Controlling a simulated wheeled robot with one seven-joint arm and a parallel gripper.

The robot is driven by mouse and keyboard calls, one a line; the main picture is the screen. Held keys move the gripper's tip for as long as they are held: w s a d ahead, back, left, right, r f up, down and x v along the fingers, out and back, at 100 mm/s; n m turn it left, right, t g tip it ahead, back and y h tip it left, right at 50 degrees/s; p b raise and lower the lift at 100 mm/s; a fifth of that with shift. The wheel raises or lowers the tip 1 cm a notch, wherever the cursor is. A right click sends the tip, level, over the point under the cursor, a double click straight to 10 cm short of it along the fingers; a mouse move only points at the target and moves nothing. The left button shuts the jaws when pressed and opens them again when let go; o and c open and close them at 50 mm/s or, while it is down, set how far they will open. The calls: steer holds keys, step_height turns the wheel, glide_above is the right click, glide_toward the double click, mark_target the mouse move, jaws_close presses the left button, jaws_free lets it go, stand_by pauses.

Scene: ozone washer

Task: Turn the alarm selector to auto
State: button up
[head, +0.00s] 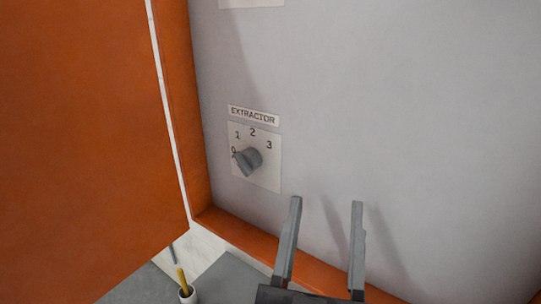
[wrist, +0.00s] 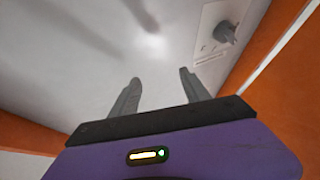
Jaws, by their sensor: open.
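No selector labelled alarm shows in either view. The only selector in sight is a grey rotary knob (head: 249,161) on a white plate marked 0, 1, 2 and 3, under a label reading EXTRACTOR (head: 253,115). Its exact setting is hard to tell; the 0 is partly covered by the knob. The knob also shows at the upper right of the wrist view (wrist: 226,32). My gripper (head: 326,203) is open and empty, to the right of the knob and lower in the head view. Its two fingers also show in the wrist view (wrist: 160,77), pointing at the bare panel, apart from the knob.
The grey panel (head: 400,110) is bare to the right of the knob. An orange frame edge (head: 235,232) borders it on the left and below. A large orange surface (head: 80,130) fills the left.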

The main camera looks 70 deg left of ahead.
steer(key=s+a+r+m, duration=0.1)
steer(key=s+a+r, duration=0.25)
steer(key=r, duration=0.25)
steer(key=s+a+r+y, duration=0.1)
steer(key=s+a+r, duration=0.1)
steer(key=a+r, duration=0.3)
steer(key=s+a+r+m, duration=0.1)
steer(key=s+a+r, duration=0.2)
steer(key=r, duration=0.4)
steer(key=s+r+m+t+h, duration=0.1)
steer(key=s+r+m+h, duration=0.15)
steer(key=r, duration=0.55)
steer(key=s+r+m+t+h, duration=0.15)
steer(key=s+r+m, duration=0.25)
steer(key=r, duration=0.5)
steer(key=w+f+m+g+h, duration=0.2)
steer(key=w+f+m+h, duration=0.1)
steer(key=f+h, duration=0.3)
steer(key=w+a+y+p, duration=0.1)
steer(key=w+a+p, duration=0.2)
steer(key=w, duration=0.3)
steer(key=shift+w+a+f, duration=0.3)
steer(key=shift+a+f, duration=0.15)
steer(key=shift+a, duration=0.1)
steer(key=shift+m, duration=0.25)
steer(key=shift+c, duration=0.2)
